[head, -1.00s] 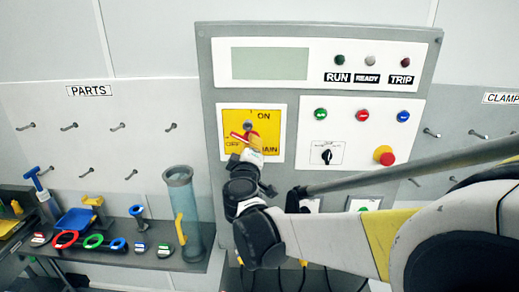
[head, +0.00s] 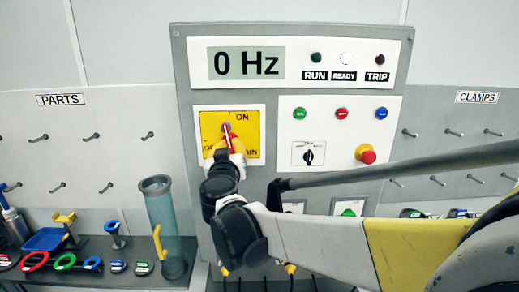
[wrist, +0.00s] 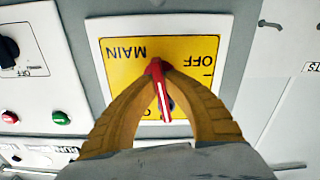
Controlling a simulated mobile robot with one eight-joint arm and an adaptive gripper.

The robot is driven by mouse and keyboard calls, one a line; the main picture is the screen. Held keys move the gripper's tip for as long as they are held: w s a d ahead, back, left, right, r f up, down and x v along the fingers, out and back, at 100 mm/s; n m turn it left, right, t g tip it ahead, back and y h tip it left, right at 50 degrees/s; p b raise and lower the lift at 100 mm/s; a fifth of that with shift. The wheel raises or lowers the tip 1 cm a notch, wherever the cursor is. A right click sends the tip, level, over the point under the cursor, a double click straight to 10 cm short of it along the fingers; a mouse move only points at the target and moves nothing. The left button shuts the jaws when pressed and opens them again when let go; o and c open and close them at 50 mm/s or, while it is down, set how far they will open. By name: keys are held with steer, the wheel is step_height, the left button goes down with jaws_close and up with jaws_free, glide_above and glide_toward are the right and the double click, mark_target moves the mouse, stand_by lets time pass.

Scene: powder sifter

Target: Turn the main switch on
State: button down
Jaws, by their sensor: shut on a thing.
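The main switch is a red handle (head: 228,137) with a white line on a yellow plate (head: 211,120) marked ON, OFF and MAIN. In the head view the handle stands nearly upright, its upper end toward ON. My gripper (head: 230,146) is at the handle from below. In the wrist view its two tan fingers (wrist: 158,75) close around the red handle (wrist: 155,70), one on each side. My gripper hides part of the plate's lettering in the head view. The display (head: 246,63) reads 0 Hz and the READY lamp (head: 347,59) is lit white.
Other panel controls are near: several coloured buttons (head: 341,114), a black knob (head: 308,156) and a red emergency button (head: 366,154). A clear tube (head: 166,225) stands on the shelf left of the panel. Pegboards flank the panel.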

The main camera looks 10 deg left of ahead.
steer(key=shift+m, duration=0.9)
steer(key=c, duration=1.8)
jaws_free()
steer(key=shift+o, duration=0.2)
steer(key=v, duration=1.2)
steer(key=shift+b, duration=0.3)
steer(key=shift+w, duration=0.1)
